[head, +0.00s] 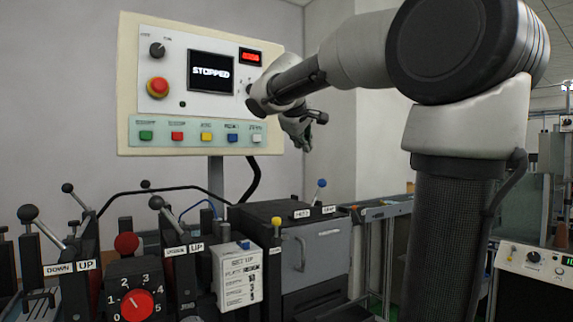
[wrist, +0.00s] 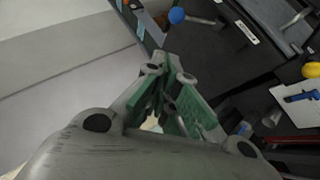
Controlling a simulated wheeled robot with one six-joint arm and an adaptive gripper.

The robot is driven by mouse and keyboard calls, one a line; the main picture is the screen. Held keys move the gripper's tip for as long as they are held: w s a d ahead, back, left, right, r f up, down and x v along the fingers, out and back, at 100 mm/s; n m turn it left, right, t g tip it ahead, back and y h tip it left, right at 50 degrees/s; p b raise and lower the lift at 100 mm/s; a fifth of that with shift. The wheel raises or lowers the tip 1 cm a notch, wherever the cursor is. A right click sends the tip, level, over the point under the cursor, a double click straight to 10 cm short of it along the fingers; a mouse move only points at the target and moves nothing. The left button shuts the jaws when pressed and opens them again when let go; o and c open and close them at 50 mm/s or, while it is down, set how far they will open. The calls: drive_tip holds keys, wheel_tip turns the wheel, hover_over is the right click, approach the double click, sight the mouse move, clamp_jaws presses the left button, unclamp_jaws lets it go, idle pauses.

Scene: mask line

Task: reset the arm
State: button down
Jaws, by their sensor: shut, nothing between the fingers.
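My arm reaches from the right side of the head view toward the control panel (head: 130,88). My gripper (head: 303,140) hangs in the air at the panel's lower right, pointing down. In the wrist view my gripper (wrist: 168,72) has its green-padded fingers converging at the tips, shut with nothing between them. It touches nothing that I can see. The panel screen (head: 211,72) reads "STOPPED", and a red display (head: 250,56) sits beside it.
Below the panel stands a dark cabinet (head: 315,262). A blue-knobbed lever (head: 320,184) rises near it and also shows in the wrist view (wrist: 177,16). Several black levers, a red dial (head: 137,305) and a "SET UP" card (head: 240,277) fill the lower left. A wall stands behind.

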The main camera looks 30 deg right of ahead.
drive_tip(key=s+a+f+g+y, duration=0.1)
drive_tip(key=s+a+f+y, duration=0.15)
drive_tip(key=f, duration=0.45)
drive_tip(key=s+a+f+g+y, duration=0.1)
drive_tip(key=s+f, duration=0.2)
drive_tip(key=f, duration=0.3)
drive_tip(key=s+a+f+m+y, duration=0.1)
drive_tip(key=s+a+f+y, duration=0.1)
drive_tip(key=s+f, duration=0.6)
drive_tip(key=s+a+f+m+g+y, duration=0.1)
drive_tip(key=s+a+f, duration=0.4)
drive_tip(key=s, duration=0.8)
wheel_tip(320, 180, down, 3)
drive_tip(key=shift+a+r+m+y, duration=0.1)
drive_tip(key=shift+a+m+y, duration=0.15)
drive_tip(key=shift+m+y, duration=0.4)
drive_tip(key=shift+g, duration=0.3)
drive_tip(key=c, duration=2.2)
unclamp_jaws()
